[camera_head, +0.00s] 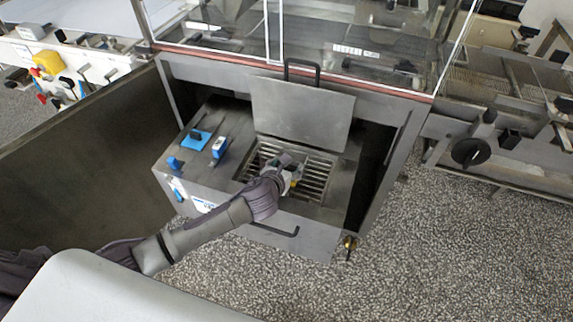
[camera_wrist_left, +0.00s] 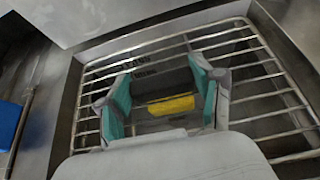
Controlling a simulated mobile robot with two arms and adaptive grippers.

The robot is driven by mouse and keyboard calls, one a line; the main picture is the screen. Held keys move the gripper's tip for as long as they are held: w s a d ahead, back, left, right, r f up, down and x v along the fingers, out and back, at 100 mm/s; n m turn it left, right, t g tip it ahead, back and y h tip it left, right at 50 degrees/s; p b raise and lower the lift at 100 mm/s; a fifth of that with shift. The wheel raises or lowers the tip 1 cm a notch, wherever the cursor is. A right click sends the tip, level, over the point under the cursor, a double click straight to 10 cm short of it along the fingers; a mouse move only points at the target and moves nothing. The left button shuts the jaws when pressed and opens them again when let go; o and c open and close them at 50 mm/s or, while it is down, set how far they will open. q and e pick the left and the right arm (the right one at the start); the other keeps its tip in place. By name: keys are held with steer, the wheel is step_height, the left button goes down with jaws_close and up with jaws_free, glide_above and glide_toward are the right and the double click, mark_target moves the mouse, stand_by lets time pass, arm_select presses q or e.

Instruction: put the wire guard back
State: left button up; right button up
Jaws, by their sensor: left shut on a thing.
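The wire guard (camera_head: 318,172), a rack of parallel metal bars, lies over the square opening in the steel unit. In the left wrist view the wire guard (camera_wrist_left: 262,72) fills most of the picture inside the opening's rim. My left gripper (camera_head: 288,174) is over its middle. In the wrist view the left gripper (camera_wrist_left: 172,95) has its teal pads at either side of a dark block with a yellow bar (camera_wrist_left: 171,105), and is shut on it; this looks like the guard's grip. I cannot tell whether the guard rests fully on its seat. My right gripper is not in view.
A hinged steel lid (camera_head: 300,112) with a black handle stands open behind the opening. Blue-based controls (camera_head: 219,147) sit on the unit's top to the left. A clear-walled cabinet (camera_head: 345,40) stands above. A brass valve (camera_head: 349,243) is at the front right corner.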

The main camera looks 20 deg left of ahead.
arm_select(q)
steer(key=o, duration=1.3)
steer(key=shift+r, duration=0.1)
steer(key=shift+r, duration=0.3)
steer(key=p+v, duration=0.1)
steer(key=v, duration=1.1)
steer(key=shift+r, duration=0.2)
